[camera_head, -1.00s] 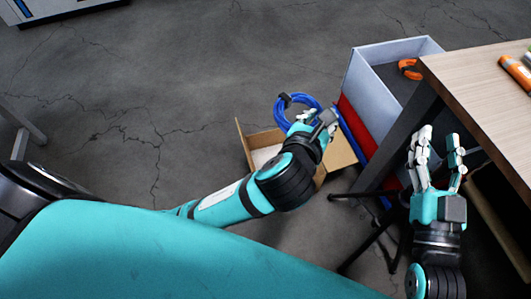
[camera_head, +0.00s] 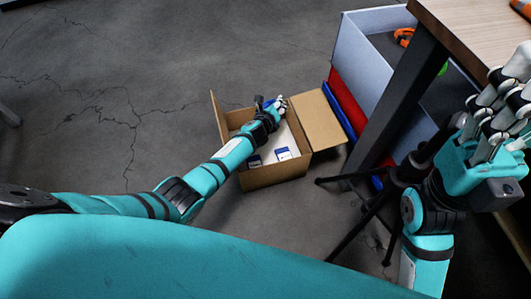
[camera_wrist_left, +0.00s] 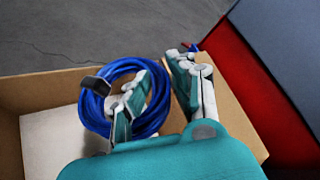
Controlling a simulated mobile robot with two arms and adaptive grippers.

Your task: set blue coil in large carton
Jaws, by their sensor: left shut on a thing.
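The large carton (camera_head: 272,176) stands open on the floor in the head view, with its flaps spread. In the left wrist view the carton (camera_wrist_left: 45,92) surrounds the lower part of the picture. My left gripper (camera_head: 275,103) is at the carton's far side, over its opening. The blue coil (camera_wrist_left: 98,112) is in the left wrist view, with a black tie on it. My left gripper (camera_wrist_left: 160,95) is shut on the coil, at or just above the carton's inside. In the head view the gripper mostly hides the coil. My right gripper (camera_head: 505,105) is raised at the right, its fingers apart and empty.
White items with blue labels (camera_head: 284,154) lie in the carton. A wooden table (camera_head: 475,35) and black stand legs (camera_head: 360,220) are at the right. Floor left of the carton is clear.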

